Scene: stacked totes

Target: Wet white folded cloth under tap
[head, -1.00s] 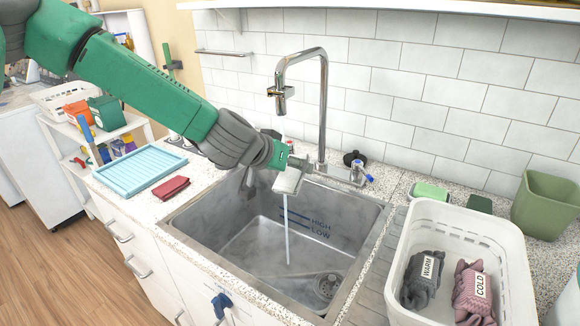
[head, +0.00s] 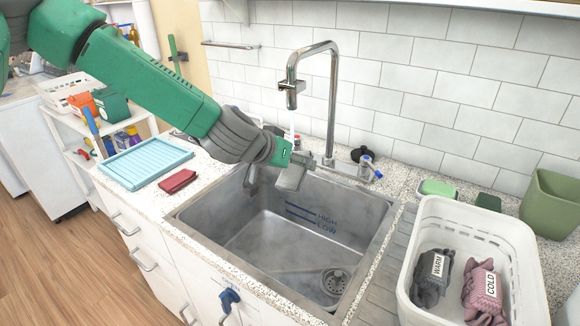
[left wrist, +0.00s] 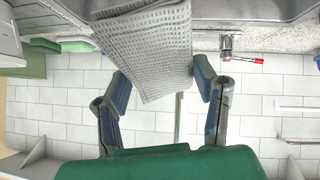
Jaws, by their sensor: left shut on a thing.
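The folded cloth (head: 291,178), pale grey-white, hangs from my left gripper (head: 288,160) over the back of the sink, beneath the tap (head: 315,85). My right gripper is not in view.
The steel sink (head: 230,222) is open below, with a drain (head: 334,282). A white basket (head: 425,206) with grey WARM and pink COLD bundles stands right. A blue tray (head: 145,162) and red cloth (head: 177,181) lie left. A green bin (head: 550,205) stands far right.

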